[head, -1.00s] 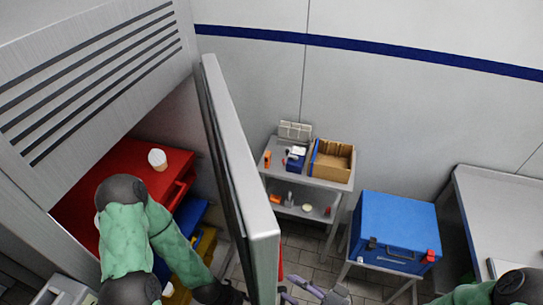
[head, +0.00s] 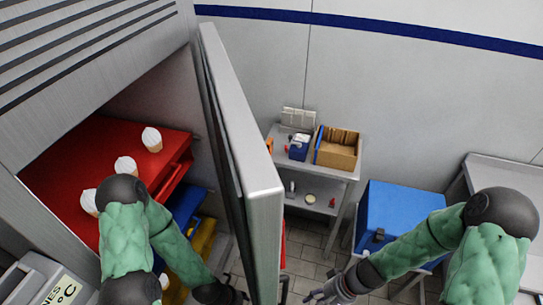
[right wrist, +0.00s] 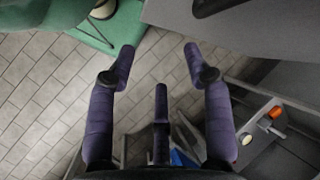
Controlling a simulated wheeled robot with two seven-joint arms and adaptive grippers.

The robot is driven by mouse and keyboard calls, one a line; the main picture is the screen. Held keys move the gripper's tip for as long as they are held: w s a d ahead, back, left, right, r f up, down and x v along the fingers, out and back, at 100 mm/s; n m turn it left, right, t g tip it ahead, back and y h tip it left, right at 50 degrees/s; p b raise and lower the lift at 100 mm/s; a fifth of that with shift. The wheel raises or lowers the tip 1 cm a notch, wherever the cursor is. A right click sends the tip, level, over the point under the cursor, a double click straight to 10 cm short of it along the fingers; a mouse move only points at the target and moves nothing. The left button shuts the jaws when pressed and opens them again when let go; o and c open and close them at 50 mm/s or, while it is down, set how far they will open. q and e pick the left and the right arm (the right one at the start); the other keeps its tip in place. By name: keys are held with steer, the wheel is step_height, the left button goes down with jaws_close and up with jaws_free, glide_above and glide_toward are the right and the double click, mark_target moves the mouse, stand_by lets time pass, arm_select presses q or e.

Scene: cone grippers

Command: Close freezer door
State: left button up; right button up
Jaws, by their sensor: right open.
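The freezer door (head: 243,140) stands wide open in the head view, seen nearly edge-on. The freezer (head: 85,45) is at the left, its inside exposed. My left arm reaches in front of the opening; its gripper (head: 238,295) is low by the door's inner side, partly cut off, and I cannot tell if its fingers are open. My right gripper (head: 325,292) is right of the door, on its outer side, apart from it. In the right wrist view its purple fingers (right wrist: 158,78) are spread and empty; a grey panel (right wrist: 255,38), probably the door, lies beyond them.
Red (head: 60,150), blue and yellow bins sit inside the freezer, with several white-topped cups on the red one. A shelf cart (head: 345,172) stands behind the door. A blue cooler (head: 400,205) and a grey table (head: 500,170) are at the right. Tiled floor (right wrist: 50,90) is open below.

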arm_select(q)
steer(key=f+b, duration=0.4)
steer(key=f, duration=0.1)
steer(key=shift+s+d+f+b, duration=0.1)
steer(key=shift+d+f+b, duration=0.1)
steer(key=shift+b, duration=0.1)
steer(key=c, duration=0.4)
jaws_close()
arm_select(e)
steer(key=a+f+n+h, duration=0.1)
steer(key=f, duration=0.6)
steer(key=w+a+f+n+t+h, duration=0.1)
steer(key=a+f, duration=0.1)
steer(key=f, duration=0.6)
steer(key=shift+a+t, duration=0.3)
